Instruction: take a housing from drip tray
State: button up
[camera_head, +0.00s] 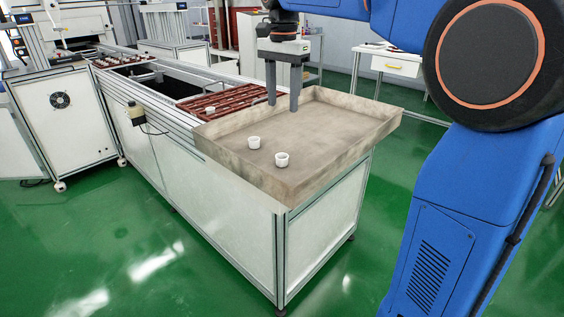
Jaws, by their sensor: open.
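The drip tray (316,148) is a shallow, stained grey-beige tray with raised walls on the near end of the conveyor frame. Two small white round housings stand in it: one (254,142) at the left and one (282,159) closer to the front wall. My gripper (282,104) points down over the back left part of the tray, behind both housings. Its two dark fingers are apart, with no housing seen between them. I cannot tell how high the fingertips are above the tray floor.
A red-brown rack (224,101) lies on the conveyor frame, left of the tray. Small white parts sit farther along the conveyor at the back left. A white side table (392,62) stands at the back right. The green floor (120,240) is open in front.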

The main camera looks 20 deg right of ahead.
send_near(282, 160)
jog(key=f, duration=0.3)
jog(key=w+f, duration=0.1)
jog(key=f, duration=0.4)
jog(key=shift+w+d+f, duration=0.25)
jog(key=shift+w+f, duration=0.05)
jog(key=shift+w, duration=0.1)
jog(key=c, duration=1.1)
